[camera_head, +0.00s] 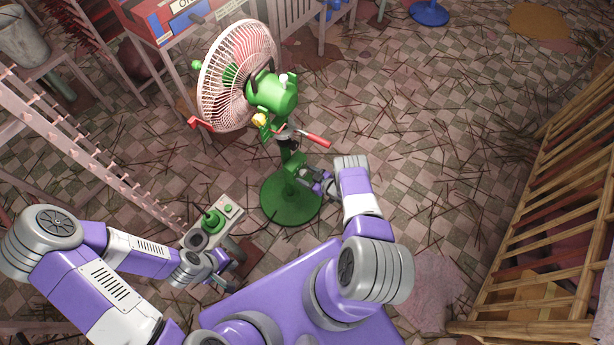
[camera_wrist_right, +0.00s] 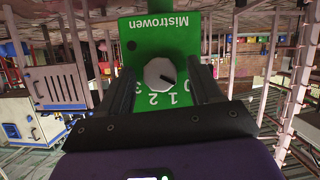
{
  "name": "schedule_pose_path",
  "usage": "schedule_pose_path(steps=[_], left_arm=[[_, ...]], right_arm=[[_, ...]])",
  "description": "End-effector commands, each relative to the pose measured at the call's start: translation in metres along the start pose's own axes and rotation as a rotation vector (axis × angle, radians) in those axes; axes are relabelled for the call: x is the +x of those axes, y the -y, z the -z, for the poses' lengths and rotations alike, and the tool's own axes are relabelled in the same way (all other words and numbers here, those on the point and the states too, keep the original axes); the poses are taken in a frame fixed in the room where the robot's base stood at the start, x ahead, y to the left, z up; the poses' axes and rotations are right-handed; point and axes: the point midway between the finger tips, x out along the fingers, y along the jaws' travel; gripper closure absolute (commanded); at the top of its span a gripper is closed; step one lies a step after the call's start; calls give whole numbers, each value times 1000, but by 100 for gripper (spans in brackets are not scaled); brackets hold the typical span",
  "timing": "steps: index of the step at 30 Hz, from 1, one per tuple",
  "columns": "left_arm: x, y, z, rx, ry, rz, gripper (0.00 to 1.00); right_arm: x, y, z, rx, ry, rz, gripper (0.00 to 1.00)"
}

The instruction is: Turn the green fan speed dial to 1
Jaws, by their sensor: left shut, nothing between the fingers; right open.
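The green fan (camera_head: 272,95) stands on a round green base (camera_head: 285,205) with a white-caged head. In the right wrist view its green control panel (camera_wrist_right: 190,45) reads "Mistrowen" and carries a pale round dial (camera_wrist_right: 160,72) with the numbers 3, 2, 1, 0 along its lower side. The dark pointer mark aims lower right, towards the 0. My right gripper (camera_wrist_right: 162,92) is open, its fingers left and right of the dial with gaps to it. In the head view it is at the fan's post (camera_head: 312,180). My left gripper (camera_head: 226,264) is shut and empty, away from the fan.
A grey device with a green top (camera_head: 213,222) is beside my left gripper. A pink rack (camera_head: 90,150) runs along the left. A slatted wooden frame (camera_head: 550,200) stands at right. Thin sticks litter the tiled floor, which is otherwise open right of the fan.

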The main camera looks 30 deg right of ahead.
Motion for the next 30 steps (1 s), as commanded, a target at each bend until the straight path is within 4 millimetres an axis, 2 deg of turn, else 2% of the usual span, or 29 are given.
schedule_pose_path(steps=[7,18,25,30], left_arm=[[0,0,0,0,0,0,100],[0,0,0,0,0,0,100],[4,2,0,0,0,0,100],[16,6,1,0,0,0,100]], right_arm=[[1,0,1,0,0,-1,38],[0,0,0,0,0,-1,92],[1,-1,0,22,-1,7,92],[2,-1,-2,90,-2,36,92]])
